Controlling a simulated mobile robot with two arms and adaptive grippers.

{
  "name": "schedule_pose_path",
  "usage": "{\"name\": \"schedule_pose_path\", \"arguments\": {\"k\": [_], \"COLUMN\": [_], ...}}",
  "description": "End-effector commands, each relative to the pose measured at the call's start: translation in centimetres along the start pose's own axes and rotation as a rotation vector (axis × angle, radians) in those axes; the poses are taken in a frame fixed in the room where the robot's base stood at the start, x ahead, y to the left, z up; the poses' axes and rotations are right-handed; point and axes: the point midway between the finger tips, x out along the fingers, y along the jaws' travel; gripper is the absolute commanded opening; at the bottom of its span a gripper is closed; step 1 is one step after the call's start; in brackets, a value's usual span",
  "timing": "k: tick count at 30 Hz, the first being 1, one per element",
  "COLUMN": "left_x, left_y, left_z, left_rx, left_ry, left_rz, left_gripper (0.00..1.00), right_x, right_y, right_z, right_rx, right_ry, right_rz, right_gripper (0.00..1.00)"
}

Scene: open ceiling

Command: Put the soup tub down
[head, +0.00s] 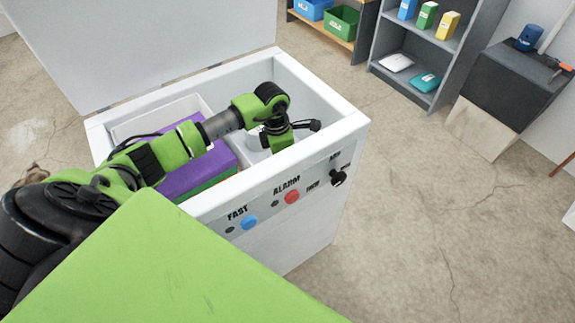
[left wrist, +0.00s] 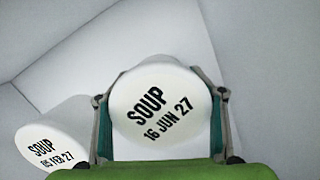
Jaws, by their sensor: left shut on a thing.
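A white soup tub (left wrist: 160,103), its lid reading "SOUP 16 JUN 27", sits between the two fingers of my left gripper (left wrist: 161,95) in the left wrist view. The gripper is shut on it. A second white soup tub (left wrist: 50,148), reading "05 FEB 27", is at the lower left, beside the left finger. In the head view my left arm reaches into the open white chest freezer (head: 345,115), with the gripper (head: 288,138) low inside its right part. The held tub is mostly hidden there. My right gripper is not in view.
Inside the freezer are a purple box (head: 200,177) and a white bin (head: 160,118) on the left. The freezer's raised lid (head: 150,40) stands behind. Its front has a blue button (head: 249,222) and red button (head: 292,197). Shelves (head: 440,55) stand beyond.

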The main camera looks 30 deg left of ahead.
Motion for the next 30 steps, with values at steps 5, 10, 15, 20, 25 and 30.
{"name": "schedule_pose_path", "arguments": {"k": [5, 10, 15, 20, 25, 30], "left_x": [0.1, 0.0, -0.1, -2.0, -5.8, -9.2], "left_y": [0.0, 0.0, 0.0, 0.1, 0.2, 0.1], "left_z": [0.0, 0.0, 0.0, 0.1, 0.0, 0.1], "left_rx": [0.000, 0.000, 0.000, 0.002, 0.002, 0.002], "left_ry": [0.000, 0.000, 0.000, -0.002, -0.001, -0.002], "left_rz": [0.000, 0.000, 0.000, 0.002, 0.004, 0.003], "left_gripper": [0.80, 0.80, 0.80, 0.80, 0.80, 0.80], "right_x": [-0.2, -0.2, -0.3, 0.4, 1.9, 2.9], "right_y": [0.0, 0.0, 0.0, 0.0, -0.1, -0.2], "right_z": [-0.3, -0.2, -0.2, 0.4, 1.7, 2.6], "right_rx": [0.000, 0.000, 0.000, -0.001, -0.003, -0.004], "right_ry": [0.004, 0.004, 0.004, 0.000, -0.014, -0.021], "right_rz": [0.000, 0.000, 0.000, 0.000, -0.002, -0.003], "right_gripper": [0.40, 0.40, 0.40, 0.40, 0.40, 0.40]}}
